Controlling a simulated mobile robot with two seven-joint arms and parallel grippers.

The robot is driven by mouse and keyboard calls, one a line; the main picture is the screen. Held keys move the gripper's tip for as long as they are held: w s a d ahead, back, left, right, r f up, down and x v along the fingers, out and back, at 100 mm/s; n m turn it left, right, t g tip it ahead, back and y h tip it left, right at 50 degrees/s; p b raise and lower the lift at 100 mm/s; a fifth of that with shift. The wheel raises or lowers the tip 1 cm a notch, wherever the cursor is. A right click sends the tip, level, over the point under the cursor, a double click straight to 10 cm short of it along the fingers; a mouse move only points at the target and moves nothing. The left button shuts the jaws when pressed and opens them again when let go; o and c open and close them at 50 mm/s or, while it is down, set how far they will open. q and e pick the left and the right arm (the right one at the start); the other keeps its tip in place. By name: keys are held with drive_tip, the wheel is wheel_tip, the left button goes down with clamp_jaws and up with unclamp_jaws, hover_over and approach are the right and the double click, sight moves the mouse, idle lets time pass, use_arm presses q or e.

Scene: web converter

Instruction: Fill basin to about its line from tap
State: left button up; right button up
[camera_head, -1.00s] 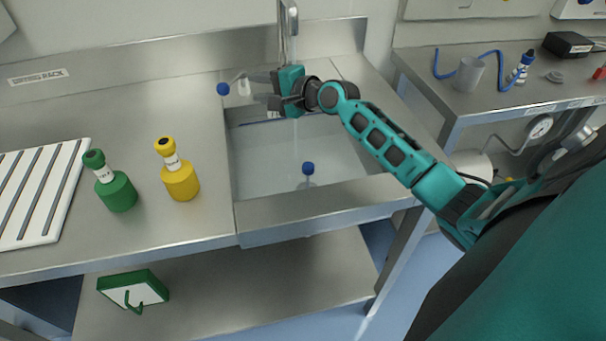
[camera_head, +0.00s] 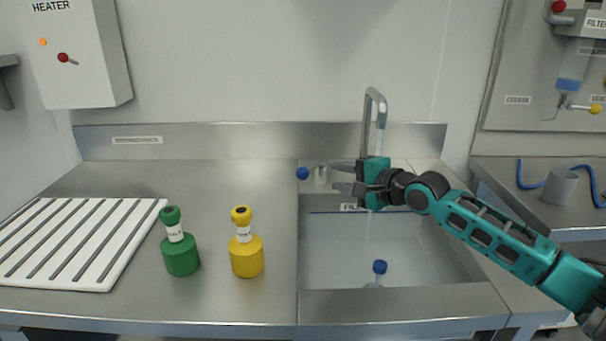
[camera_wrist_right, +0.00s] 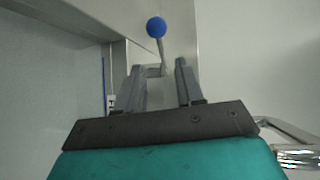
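The steel basin (camera_head: 396,302) is set in the counter, with a curved tap (camera_head: 375,100) behind it. A faint thin stream (camera_head: 368,226) seems to fall below the tap; the water level is hard to tell. A dark blue line (camera_head: 325,212) and a label run along the basin's back wall. The tap lever has a blue knob (camera_head: 302,173), also in the right wrist view (camera_wrist_right: 156,27). My right gripper (camera_head: 338,177) is open beside the lever, its fingers (camera_wrist_right: 159,76) pointing at the lever stem, apparently not gripping it. My left gripper is out of view.
A blue-topped item (camera_head: 379,267) is in the basin. A green bottle (camera_head: 181,256) and a yellow bottle (camera_head: 246,258) stand left of it, beside a white slotted rack (camera_head: 75,245). A heater box (camera_head: 75,60) hangs on the wall. A grey cup (camera_head: 559,188) stands on the right bench.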

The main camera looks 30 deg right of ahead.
sight(310, 170)
drive_tip(key=b+x, duration=0.1)
drive_tip(key=x, duration=1)
drive_tip(key=shift+w+a+b, duration=0.1)
drive_tip(key=shift+w+b, duration=0.1)
drive_tip(key=shift+b, duration=0.2)
clamp_jaws()
